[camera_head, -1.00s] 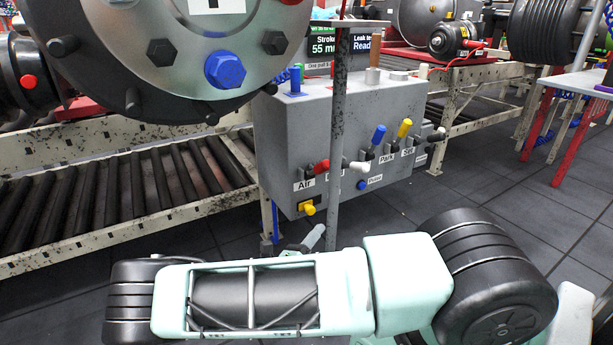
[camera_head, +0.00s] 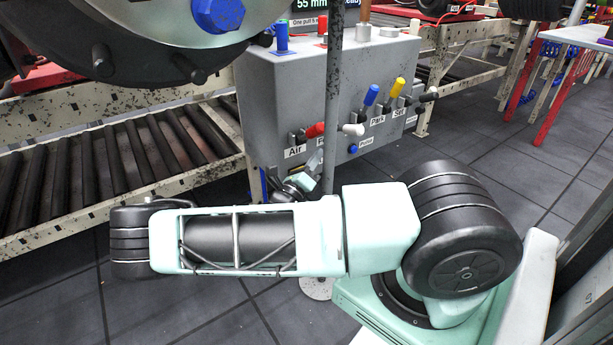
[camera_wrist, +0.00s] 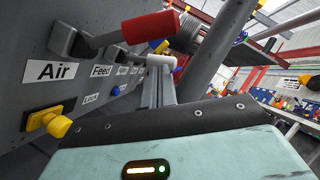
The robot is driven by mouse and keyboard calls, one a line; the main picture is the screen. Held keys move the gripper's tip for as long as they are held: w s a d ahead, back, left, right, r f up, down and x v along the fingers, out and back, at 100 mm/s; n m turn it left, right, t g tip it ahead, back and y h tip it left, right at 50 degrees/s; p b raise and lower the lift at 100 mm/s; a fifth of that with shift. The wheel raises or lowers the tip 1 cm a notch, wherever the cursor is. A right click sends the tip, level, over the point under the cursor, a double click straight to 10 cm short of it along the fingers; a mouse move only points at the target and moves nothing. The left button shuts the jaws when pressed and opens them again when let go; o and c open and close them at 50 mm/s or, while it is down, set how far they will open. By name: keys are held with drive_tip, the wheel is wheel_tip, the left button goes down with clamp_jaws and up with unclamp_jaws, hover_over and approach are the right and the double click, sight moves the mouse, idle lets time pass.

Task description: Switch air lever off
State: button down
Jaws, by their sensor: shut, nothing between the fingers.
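The air lever is the red-handled lever (camera_head: 316,130) above the "Air" label (camera_head: 294,152) on the grey control box (camera_head: 275,95). Its handle sticks out from the panel toward the right. In the wrist view the red handle (camera_wrist: 150,27) is large, above the "Air" and "Feed" labels. My gripper (camera_head: 314,163) is just below the red lever in the head view, partly hidden by my arm. In the wrist view its narrow fingers (camera_wrist: 159,88) are shut and empty, below and right of the red handle, apparently not touching it.
The white-handled feed lever (camera_head: 352,129) is close beside the red one. Blue (camera_head: 371,95) and yellow (camera_head: 397,88) levers are further right. A thin grey post (camera_head: 333,80) stands in front of the box. A yellow knob (camera_wrist: 58,125) sits below "Air". A roller conveyor (camera_head: 120,160) is left.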

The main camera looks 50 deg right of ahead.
sight(313, 130)
drive_tip(key=shift+w+d+r, duration=0.3)
drive_tip(key=shift+w+r, duration=0.15)
drive_tip(key=shift+r, duration=0.15)
drive_tip(key=shift+w+d+r, duration=0.25)
drive_tip(key=shift+w+r, duration=0.2)
drive_tip(key=shift+r, duration=0.15)
drive_tip(key=r+n+p, duration=0.1)
drive_tip(key=p, duration=0.1)
drive_tip(key=r+n+t+p, duration=0.1)
drive_tip(key=p, duration=0.2)
drive_tip(key=shift+w+r+y, duration=0.2)
drive_tip(key=shift+w+y, duration=0.1)
drive_tip(key=shift+y, duration=0.1)
drive_tip(key=p, duration=0.1)
drive_tip(key=r+n+p, duration=0.1)
drive_tip(key=p, duration=0.1)
drive_tip(key=shift+w+d+n+y, duration=0.1)
drive_tip(key=shift+w+n+y, duration=0.2)
drive_tip(key=shift+w+d+r+n+t+y+p, duration=0.15)
drive_tip(key=shift+w+r+n+t+y+p, duration=0.35)
drive_tip(key=shift+n+p, duration=0.95)
drive_tip(key=shift+w+d+r+n+t+y+p, duration=0.2)
drive_tip(key=shift+w+r+n+y+p, duration=0.35)
drive_tip(key=shift+p, duration=1.6)
drive_tip(key=shift+w+f, duration=0.15)
drive_tip(key=shift+w, duration=0.05)
drive_tip(key=shift+s+a, duration=0.1)
